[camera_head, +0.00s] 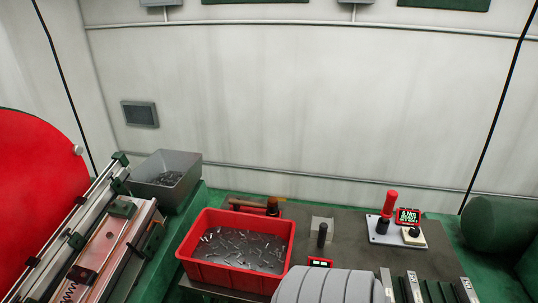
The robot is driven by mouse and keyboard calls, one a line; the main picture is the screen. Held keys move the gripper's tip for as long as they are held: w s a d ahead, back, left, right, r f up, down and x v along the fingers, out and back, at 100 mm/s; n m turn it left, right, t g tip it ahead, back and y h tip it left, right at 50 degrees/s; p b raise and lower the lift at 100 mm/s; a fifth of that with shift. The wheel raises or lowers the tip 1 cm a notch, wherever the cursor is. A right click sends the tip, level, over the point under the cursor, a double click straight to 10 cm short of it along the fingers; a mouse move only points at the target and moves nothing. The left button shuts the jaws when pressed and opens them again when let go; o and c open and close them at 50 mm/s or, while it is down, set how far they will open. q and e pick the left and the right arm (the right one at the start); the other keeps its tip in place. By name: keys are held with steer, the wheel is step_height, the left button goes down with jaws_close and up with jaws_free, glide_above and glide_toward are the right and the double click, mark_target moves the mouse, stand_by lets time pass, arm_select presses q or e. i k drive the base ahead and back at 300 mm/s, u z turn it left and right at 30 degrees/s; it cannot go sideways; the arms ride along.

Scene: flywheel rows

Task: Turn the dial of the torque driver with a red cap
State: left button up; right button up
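A driver-like tool with a red cap (390,203) stands upright at the right of the work surface, with a black lower part, on a pale base plate (378,239). A small red-framed display (408,216) with light text stands just right of it; the text is too small to read surely. A cream block with a dark knob (413,235) sits on the same plate below the display. Whether that knob is the dial, I cannot tell. Neither of my grippers is in view.
A red bin (190,262) of metal parts stands left of centre; a grey bin (160,161) is behind it. A dark upright cylinder (322,235) stands mid-surface. A grey ribbed object (325,287) covers the front edge. Grey-brown surface (350,228) left of the plate is clear.

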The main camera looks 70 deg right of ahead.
mark_target(415, 231)
steer(key=z, duration=3)
steer(key=i, duration=0.4)
steer(key=z, duration=0.35)
